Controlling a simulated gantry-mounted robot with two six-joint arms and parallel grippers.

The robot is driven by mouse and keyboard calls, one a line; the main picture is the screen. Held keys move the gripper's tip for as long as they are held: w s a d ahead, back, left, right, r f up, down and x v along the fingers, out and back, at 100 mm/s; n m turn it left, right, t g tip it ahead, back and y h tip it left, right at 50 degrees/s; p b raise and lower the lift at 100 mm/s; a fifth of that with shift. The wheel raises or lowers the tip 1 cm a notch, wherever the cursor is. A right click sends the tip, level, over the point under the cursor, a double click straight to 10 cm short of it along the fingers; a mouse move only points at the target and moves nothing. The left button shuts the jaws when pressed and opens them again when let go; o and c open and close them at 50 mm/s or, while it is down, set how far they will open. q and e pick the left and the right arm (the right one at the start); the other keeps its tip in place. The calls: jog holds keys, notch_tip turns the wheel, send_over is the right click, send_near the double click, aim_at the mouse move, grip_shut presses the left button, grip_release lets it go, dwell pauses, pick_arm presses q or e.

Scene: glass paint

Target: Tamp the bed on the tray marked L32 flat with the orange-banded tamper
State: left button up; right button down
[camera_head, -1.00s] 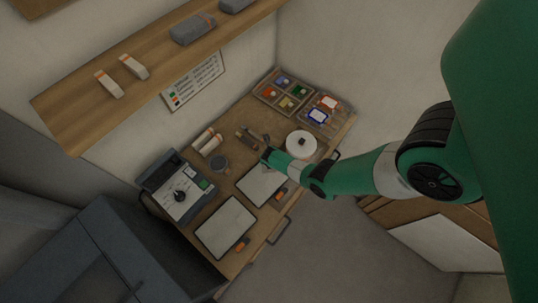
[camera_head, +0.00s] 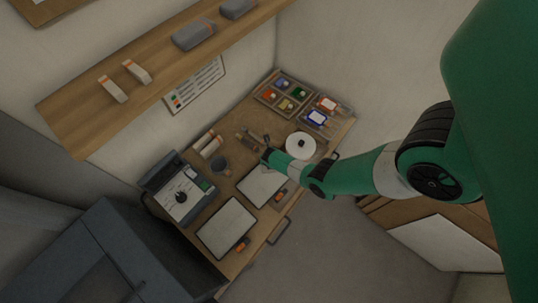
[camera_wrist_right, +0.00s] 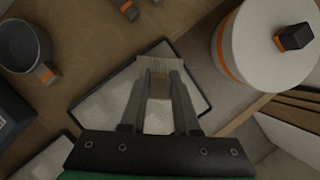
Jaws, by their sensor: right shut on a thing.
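Two dark-rimmed trays with pale beds lie on the bench: a nearer tray (camera_head: 227,228) and a farther tray (camera_head: 251,194). Each has an orange marker beside it; no L32 mark is legible. My right gripper (camera_wrist_right: 160,82) is over the farther tray, shut on a pale tool with a ribbed, brush-like end (camera_wrist_right: 172,66). I see no orange band on that tool, and the fingers hide part of it. Small dark pieces with orange bands (camera_wrist_right: 127,8) lie at the top of the wrist view; I cannot tell whether one is the tamper. My left gripper is out of view.
A round white pot (camera_head: 301,145) with an orange band stands to the right of my gripper. A dark cup (camera_head: 221,163) and a grey device (camera_head: 180,195) stand left. Colour boxes (camera_head: 284,92) fill the back corner. A shelf (camera_head: 75,125) overhangs the back.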

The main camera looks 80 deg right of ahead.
jog(key=shift+w+r, duration=0.1)
jog(key=shift+r, duration=0.05)
jog(key=shift+d+r, duration=0.1)
jog(key=shift+r, duration=1.9)
